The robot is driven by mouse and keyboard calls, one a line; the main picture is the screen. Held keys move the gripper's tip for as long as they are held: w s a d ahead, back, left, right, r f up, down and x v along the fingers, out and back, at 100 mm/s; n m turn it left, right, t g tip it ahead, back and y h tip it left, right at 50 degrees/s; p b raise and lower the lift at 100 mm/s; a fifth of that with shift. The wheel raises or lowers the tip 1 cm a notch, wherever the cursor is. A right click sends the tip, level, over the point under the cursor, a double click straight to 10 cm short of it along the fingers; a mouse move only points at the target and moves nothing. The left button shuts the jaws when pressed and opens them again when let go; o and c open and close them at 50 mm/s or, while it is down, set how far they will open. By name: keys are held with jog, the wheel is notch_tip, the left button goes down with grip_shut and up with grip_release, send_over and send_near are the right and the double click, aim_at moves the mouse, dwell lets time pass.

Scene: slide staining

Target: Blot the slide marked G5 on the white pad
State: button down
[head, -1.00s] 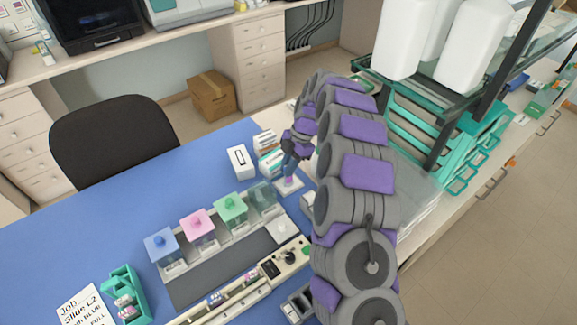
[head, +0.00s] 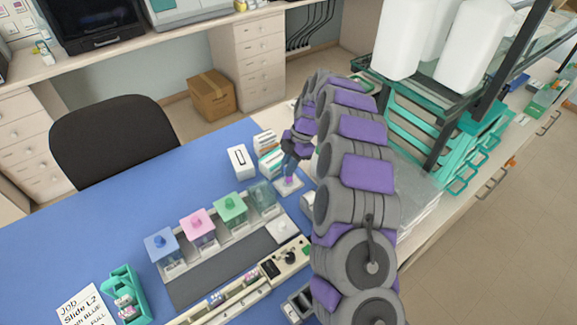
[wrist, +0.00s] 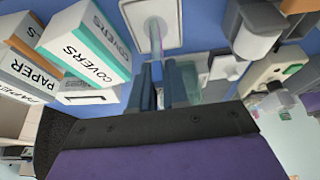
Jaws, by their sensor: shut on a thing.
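My gripper (head: 288,171) is shut on a slide (head: 288,181) at the far right part of the blue table. The slide hangs below the fingers with a pink-violet stain on it, and its marking cannot be read. It stands over the white pad (head: 295,187), its lower end at or very near the pad's surface; I cannot tell whether it touches. In the wrist view the slide (wrist: 155,36) sticks out beyond the dark fingers (wrist: 163,68), with the white pad (wrist: 130,12) behind it.
Covers boxes (wrist: 92,40) and a white box (head: 238,161) stand left of the gripper. Staining jars with blue (head: 162,246), pink (head: 200,228) and green (head: 231,210) lids stand in a row in front. A teal rack (head: 122,290) and job card (head: 84,306) lie front left. Blue table is clear at left.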

dwell(0.3)
jog(key=shift+r, duration=3)
jog(key=shift+r, duration=0.15)
